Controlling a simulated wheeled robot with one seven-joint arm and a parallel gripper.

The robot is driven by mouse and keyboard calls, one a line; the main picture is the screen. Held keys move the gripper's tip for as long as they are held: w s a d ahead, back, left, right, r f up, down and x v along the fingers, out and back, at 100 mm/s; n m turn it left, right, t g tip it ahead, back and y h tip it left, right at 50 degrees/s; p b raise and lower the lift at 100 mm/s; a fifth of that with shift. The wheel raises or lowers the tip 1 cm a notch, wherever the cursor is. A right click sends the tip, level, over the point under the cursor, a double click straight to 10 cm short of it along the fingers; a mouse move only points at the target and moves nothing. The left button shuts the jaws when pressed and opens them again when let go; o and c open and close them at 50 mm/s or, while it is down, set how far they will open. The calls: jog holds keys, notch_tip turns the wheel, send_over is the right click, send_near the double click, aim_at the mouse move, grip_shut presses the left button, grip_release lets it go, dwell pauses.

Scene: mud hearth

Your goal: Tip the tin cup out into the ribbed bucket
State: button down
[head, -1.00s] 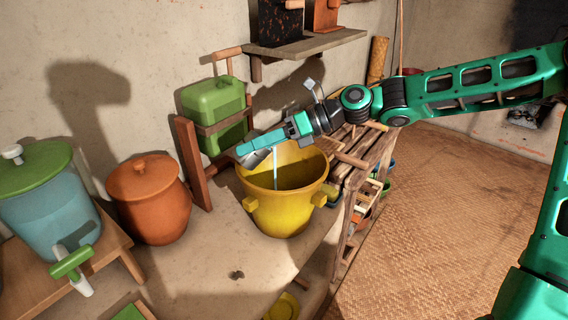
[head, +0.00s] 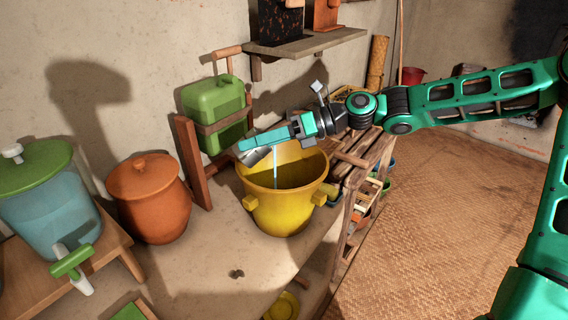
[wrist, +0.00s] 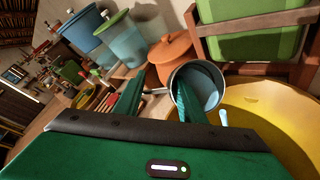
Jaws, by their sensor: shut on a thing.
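The tin cup (head: 257,157) is grey metal and tilted, its mouth turned down over the left part of the yellow ribbed bucket's opening. It also shows in the wrist view (wrist: 181,110), with pale blue liquid inside at its lip. My gripper (head: 258,140) is shut on the cup from above the bucket. A thin pale stream (head: 276,165) falls from the cup into the bucket (head: 282,212). The bucket stands upright on the counter, with side lugs. In the wrist view the bucket (wrist: 262,112) is right of the cup. The bucket's bottom is hidden.
A lidded clay pot (head: 153,205) and a blue dispenser with a green lid (head: 50,210) stand to the left. A green jerrycan (head: 214,110) in a wooden frame is behind. A shelf (head: 305,45) overhangs. A slatted wooden rack (head: 362,160) is to the right.

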jog(key=shift+w+d+f+m+y+p, duration=0.15)
jog(key=shift+d+f+y+p, duration=0.3)
jog(key=shift+y+p, duration=0.35)
jog(key=shift+w+d+f+m+y+p, duration=0.15)
jog(key=shift+d+f+y+p, duration=0.25)
jog(key=shift+y+p, duration=0.4)
dwell(1.1)
jog(key=shift+w+d+r+m+g+y+p, duration=0.15)
jog(key=shift+w+d+r+y+p, duration=0.05)
jog(key=shift+d+r+y+p, duration=0.3)
jog(key=shift+w+d+r+m+g+y+p, duration=0.2)
jog(key=shift+d+r+y+p, duration=0.15)
jog(key=shift+d+p, duration=0.2)
jog(key=shift+d+r+y+p, duration=0.25)
jog(key=shift+r+y+p, duration=0.2)
jog(key=shift+p, duration=0.25)
jog(key=shift+w+d+r+m+y, duration=0.15)
jog(key=shift+d+r+m+y, duration=0.1)
jog(key=shift+r+y, duration=0.15)
dwell(0.6)
jog(key=a+f+h, duration=0.1)
jog(key=a, duration=0.1)
jog(key=s+a+f+n+h, duration=0.1)
jog(key=f+h, duration=0.1)
jog(key=shift+s+a+f+h, duration=0.15)
jog(key=shift+a+f+h, duration=0.1)
jog(key=shift+a+h, duration=0.1)
jog(key=shift+r+h, duration=0.25)
jog(key=shift+a+r, duration=0.1)
jog(key=shift+a, duration=0.05)
